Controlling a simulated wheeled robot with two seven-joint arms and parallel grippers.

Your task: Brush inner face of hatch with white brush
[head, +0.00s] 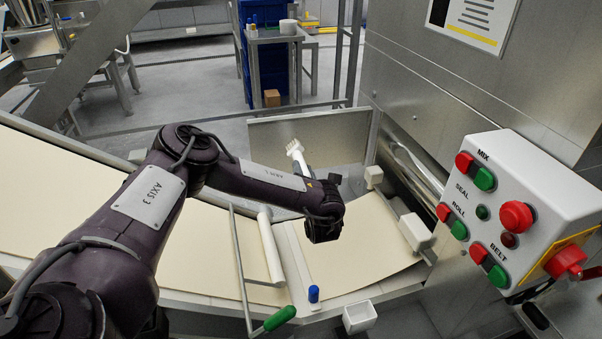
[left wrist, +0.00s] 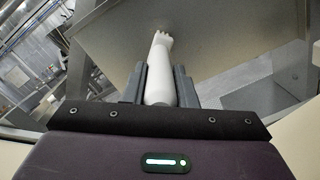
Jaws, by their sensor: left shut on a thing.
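The white brush (head: 295,150) is held by my left gripper (head: 304,173), with its bristle end pointing up and away from me. In the left wrist view the brush (left wrist: 160,82) stands between the two dark fingers of my left gripper (left wrist: 160,88), which are shut on its handle. A flat grey metal panel, apparently the hatch (head: 335,135), stands open behind the brush; it also fills the upper middle of the left wrist view (left wrist: 215,45). The bristles overlap the panel in both views; I cannot tell whether they touch it. My right gripper is not in view.
A pale dough sheet (head: 365,255) lies on the belt below my left gripper. A green-handled bar (head: 279,318) and a blue-capped item (head: 314,294) are at the front. A button box (head: 525,205) juts out at right beside a metal roller (head: 412,165).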

